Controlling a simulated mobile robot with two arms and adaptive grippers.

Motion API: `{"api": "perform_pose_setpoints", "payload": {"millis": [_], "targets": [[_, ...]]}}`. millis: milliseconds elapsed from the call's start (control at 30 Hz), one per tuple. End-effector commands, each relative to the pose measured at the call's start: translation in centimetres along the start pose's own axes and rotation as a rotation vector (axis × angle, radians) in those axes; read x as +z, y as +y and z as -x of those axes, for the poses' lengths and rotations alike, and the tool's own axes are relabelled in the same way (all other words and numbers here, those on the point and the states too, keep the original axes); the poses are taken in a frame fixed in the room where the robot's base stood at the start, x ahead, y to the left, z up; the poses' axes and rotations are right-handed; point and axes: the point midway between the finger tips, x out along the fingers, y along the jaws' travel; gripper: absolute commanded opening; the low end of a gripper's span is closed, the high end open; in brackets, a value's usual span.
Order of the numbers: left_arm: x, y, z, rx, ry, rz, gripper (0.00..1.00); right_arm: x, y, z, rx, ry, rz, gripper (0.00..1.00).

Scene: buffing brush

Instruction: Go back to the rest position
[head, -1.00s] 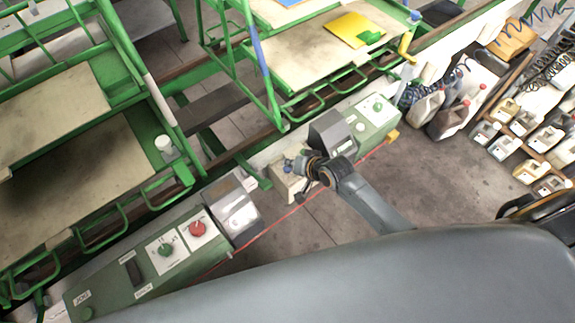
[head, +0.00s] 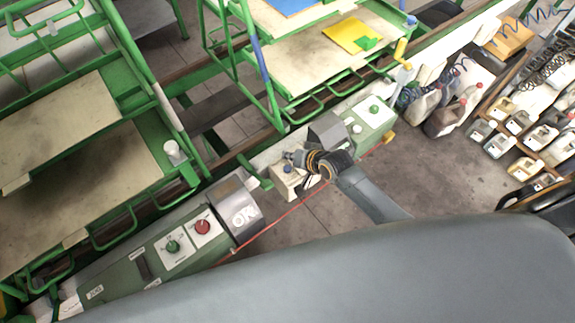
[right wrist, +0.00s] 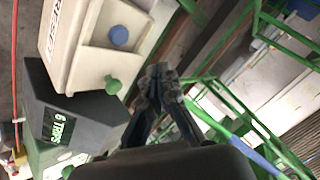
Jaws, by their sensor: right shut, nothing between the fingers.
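My right gripper (head: 290,157) is at the end of the grey arm in the middle of the head view. In the right wrist view its dark fingers (right wrist: 158,78) are together, with nothing between them. In that view it is beside a cream control box (right wrist: 85,45) with a blue button (right wrist: 119,35) and a green knob (right wrist: 112,85). The cream box also shows just under the gripper in the head view (head: 288,181). I cannot tell whether they touch. My left gripper is not in view.
A green control panel (head: 155,262) with a red button (head: 202,227) lies at lower left. A dark box marked "6 TRIPS" (right wrist: 75,115) is close by the gripper. Green-framed carts (head: 330,55) stand behind the rail. Several jugs (head: 450,118) stand at right. The grey floor (head: 440,180) is open.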

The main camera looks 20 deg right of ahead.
Motion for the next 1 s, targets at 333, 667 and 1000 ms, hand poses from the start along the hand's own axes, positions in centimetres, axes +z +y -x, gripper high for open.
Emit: {"api": "perform_pose_setpoints", "payload": {"millis": [333, 667, 1000], "targets": [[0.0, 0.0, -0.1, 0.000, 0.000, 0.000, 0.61, 0.1, 0.0, -0.1, 0.000, 0.000, 0.000, 0.00], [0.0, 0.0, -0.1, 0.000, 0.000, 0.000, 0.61, 0.1, 0.0, -0.1, 0.000, 0.000, 0.000, 0.00], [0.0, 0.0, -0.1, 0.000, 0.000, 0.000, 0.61, 5.2, -1.6, 7.0, 0.077, -0.134, 0.225, 0.00]]}}
